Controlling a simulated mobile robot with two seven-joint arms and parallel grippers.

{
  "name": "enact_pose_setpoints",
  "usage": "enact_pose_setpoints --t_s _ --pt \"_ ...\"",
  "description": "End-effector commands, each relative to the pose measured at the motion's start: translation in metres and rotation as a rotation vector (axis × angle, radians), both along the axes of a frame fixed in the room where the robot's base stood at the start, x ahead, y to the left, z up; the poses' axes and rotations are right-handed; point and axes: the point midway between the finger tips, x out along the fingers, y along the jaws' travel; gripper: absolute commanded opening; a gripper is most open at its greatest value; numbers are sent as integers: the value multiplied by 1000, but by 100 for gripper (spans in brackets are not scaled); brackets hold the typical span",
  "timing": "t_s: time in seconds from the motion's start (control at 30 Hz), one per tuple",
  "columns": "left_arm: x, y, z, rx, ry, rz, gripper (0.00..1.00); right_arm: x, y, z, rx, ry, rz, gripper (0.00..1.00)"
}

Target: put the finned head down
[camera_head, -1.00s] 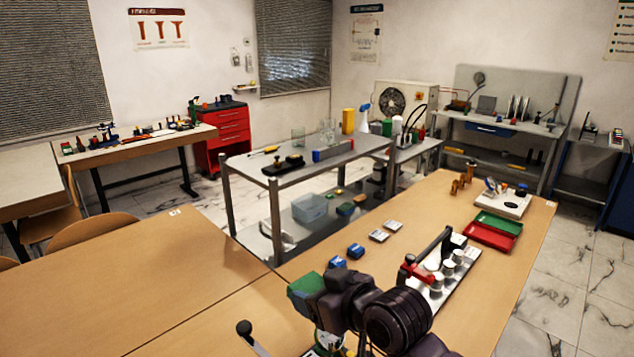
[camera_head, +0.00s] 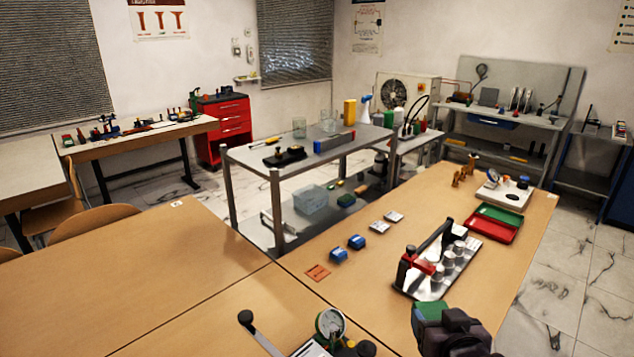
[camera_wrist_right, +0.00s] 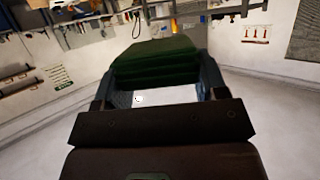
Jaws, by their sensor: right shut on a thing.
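My right gripper (camera_head: 432,318) is at the bottom right of the head view, in front of the white plate of grey cylinders. It is shut on the finned head, a dark green block (camera_head: 428,309) that it holds over the near part of the wooden table. In the right wrist view, the green block (camera_wrist_right: 155,62) shows its stacked ribs between the two fingers (camera_wrist_right: 155,85). Its underside and any gap to the table are hidden. My left gripper is not in view.
A white plate (camera_head: 410,288) carries grey cylinders and a red-and-black lever clamp. A dial gauge (camera_head: 330,323) stands at the bottom centre. An orange tile (camera_head: 318,272) and blue blocks (camera_head: 356,242) lie nearby. Bare tabletop (camera_head: 365,290) lies left of the plate.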

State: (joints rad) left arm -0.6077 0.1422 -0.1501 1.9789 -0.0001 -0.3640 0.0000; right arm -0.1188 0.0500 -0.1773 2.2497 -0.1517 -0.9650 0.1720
Motion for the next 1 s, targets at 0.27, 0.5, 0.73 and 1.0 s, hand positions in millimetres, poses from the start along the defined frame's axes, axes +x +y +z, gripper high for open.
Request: enact_pose_setpoints --t_s 0.27,0.5,0.73,1.0 --pt "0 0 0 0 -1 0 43 3 2 5 1 -3 4 36" --pt "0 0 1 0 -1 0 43 26 25 42 0 -8 58 36" --pt "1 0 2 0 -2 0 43 51 96 76 -1 -5 267 36" --pt "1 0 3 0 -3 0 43 45 188 80 0 2 622 36"
